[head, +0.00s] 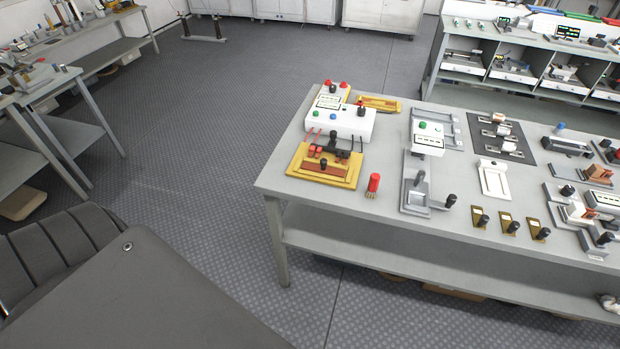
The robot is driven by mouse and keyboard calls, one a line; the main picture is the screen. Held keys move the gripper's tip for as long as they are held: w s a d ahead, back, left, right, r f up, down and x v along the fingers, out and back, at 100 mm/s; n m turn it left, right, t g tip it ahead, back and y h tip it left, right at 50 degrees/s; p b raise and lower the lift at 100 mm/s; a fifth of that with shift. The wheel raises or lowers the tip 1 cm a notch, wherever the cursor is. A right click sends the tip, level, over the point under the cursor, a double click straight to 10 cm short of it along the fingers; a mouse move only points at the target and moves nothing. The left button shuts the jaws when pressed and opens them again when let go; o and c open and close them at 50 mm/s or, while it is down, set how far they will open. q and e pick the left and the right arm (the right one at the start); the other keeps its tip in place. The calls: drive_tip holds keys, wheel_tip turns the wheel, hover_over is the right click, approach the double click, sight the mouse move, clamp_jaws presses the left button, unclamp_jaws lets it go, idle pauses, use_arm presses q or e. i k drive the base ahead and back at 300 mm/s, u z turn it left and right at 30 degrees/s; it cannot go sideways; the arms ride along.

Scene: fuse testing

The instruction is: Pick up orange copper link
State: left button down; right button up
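I cannot single out the orange copper link with certainty in the head view. Small silver pieces with copper-coloured middles lie on a dark mat (528,158) on the workbench (385,215). A brown-orange block sits on a grey fixture (597,172) at the right, and another copper-coloured part shows on a fixture (578,212) below it. Neither of my grippers can be made out in this view.
A white instrument (340,122), a yellow base (312,178), a red cylinder (374,183) and several yellow-brown plates with black knobs (480,217) crowd the workbench. A shelved bench (480,82) stands behind. Patterned floor (215,130) is open to the left.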

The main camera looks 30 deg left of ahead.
sight(323, 168)
drive_tip(key=u, duration=0.45)
drive_tip(key=i, duration=0.45)
drive_tip(key=u, duration=0.35)
